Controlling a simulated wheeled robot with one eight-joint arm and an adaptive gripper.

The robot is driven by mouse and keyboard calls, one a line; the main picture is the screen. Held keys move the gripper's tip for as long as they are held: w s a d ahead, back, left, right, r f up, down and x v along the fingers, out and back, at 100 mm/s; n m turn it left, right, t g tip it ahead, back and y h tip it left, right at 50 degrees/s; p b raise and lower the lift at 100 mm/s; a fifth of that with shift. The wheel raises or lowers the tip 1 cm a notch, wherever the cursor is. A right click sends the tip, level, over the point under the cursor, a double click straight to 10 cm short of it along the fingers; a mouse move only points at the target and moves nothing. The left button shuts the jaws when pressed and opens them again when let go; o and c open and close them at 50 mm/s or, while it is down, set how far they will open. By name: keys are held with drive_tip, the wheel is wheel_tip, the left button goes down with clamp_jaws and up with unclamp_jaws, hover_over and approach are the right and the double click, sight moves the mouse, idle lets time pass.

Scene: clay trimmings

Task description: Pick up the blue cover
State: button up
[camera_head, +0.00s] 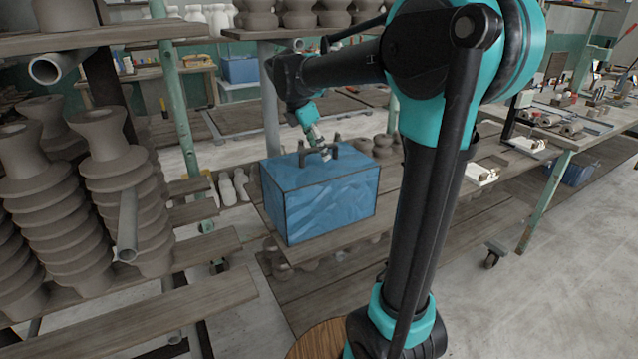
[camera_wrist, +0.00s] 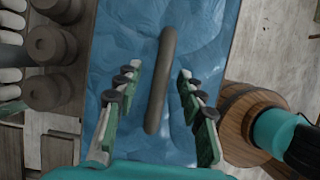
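The blue cover (camera_head: 335,205) is a box-like shape with dark edges on a low wooden shelf, with a dark handle (camera_head: 303,150) on top. In the wrist view the crinkled blue cover (camera_wrist: 215,35) fills the middle. Its handle, a grey-brown bar (camera_wrist: 161,75), runs nearly upright in the picture between my fingers, slightly tilted. My gripper (camera_wrist: 158,80) is open, one finger on each side of the bar with gaps on both sides. In the head view my gripper (camera_head: 322,150) is at the handle; its exact height there is hard to tell. What lies under the cover is hidden.
Stacked clay pieces (camera_head: 110,170) stand on a rack at the left. Grey clay pots (camera_wrist: 52,48) sit close beside the cover. A shelf board with pots (camera_head: 300,15) hangs above. A workbench (camera_head: 580,125) stands at right, with open floor (camera_head: 530,300) before it.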

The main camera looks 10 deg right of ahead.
drive_tip(key=shift+c, duration=0.2)
clamp_jaws()
drive_tip(key=shift+r, duration=0.2)
idle(0.4)
